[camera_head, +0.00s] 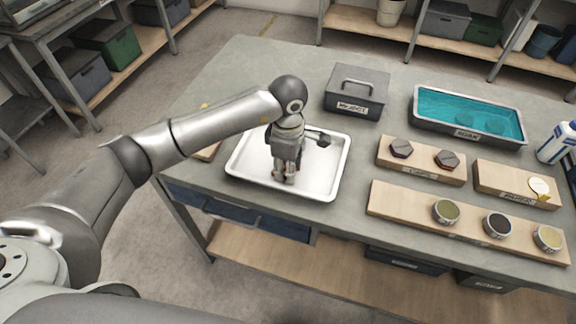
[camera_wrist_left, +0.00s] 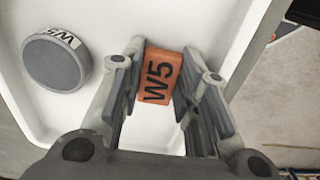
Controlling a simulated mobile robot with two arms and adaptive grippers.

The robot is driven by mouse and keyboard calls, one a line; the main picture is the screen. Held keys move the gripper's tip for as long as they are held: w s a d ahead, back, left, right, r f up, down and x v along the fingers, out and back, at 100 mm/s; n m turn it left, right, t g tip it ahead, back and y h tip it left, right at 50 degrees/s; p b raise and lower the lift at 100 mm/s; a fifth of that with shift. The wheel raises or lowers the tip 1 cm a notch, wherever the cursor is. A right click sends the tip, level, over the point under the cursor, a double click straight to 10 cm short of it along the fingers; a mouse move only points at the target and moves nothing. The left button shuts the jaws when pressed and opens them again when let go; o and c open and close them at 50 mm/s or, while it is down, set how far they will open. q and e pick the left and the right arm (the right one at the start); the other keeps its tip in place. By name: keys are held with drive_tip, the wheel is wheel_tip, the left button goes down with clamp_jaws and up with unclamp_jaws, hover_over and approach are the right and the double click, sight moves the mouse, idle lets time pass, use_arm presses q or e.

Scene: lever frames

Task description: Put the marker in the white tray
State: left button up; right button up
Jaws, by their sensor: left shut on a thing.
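The marker, an orange block lettered W5 (camera_wrist_left: 159,76), sits between the fingers of my left gripper (camera_wrist_left: 163,101), which is shut on it. In the head view my left gripper (camera_head: 285,179) points down over the middle of the white tray (camera_head: 333,177) and largely hides the marker. A grey round piece with a W5 label (camera_wrist_left: 57,62) lies in the tray, apart from the gripper. I cannot tell whether the marker touches the tray floor. My right gripper is not in view.
A grey lidded box (camera_head: 357,93) stands behind the tray. A basin of teal liquid (camera_head: 468,112) is at the back right. Wooden blocks (camera_head: 420,163) with small pieces and a long board with round jars (camera_head: 400,205) lie right of the tray. A white bottle (camera_head: 556,143) stands at far right.

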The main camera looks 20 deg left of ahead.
use_arm(q)
drive_tip(key=o, duration=0.8)
drive_tip(key=shift+o, duration=0.2)
drive_tip(key=shift+r+p, duration=0.2)
drive_tip(key=shift+p, duration=0.15)
drive_tip(key=shift+w+r, duration=0.1)
drive_tip(key=shift+r, duration=0.25)
wheel_tip(320, 180, up, 11)
drive_tip(key=b, duration=0.3)
